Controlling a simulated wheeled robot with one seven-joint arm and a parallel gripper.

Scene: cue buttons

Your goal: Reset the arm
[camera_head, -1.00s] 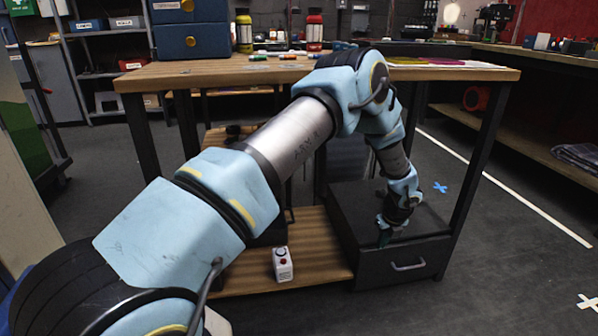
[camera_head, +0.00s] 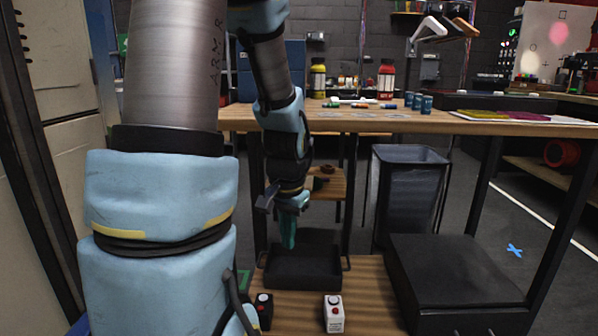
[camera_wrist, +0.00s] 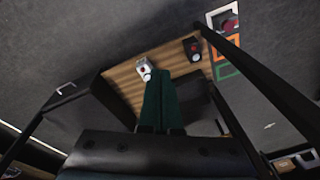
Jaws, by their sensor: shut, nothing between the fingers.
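My gripper (camera_head: 288,244) hangs pointing down in the head view, above the black tray (camera_head: 302,270) on the low wooden shelf. Its green fingers are together and empty; they also show in the wrist view (camera_wrist: 164,82). My arm is folded up on the left side of the head view and hides part of the bench.
A wooden workbench (camera_head: 400,124) stands behind, with bottles, small cans and markers on it. A black drawer unit (camera_head: 450,270) is at the right of the shelf. A dark bin (camera_head: 408,195) stands under the bench. Floor is open at the right.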

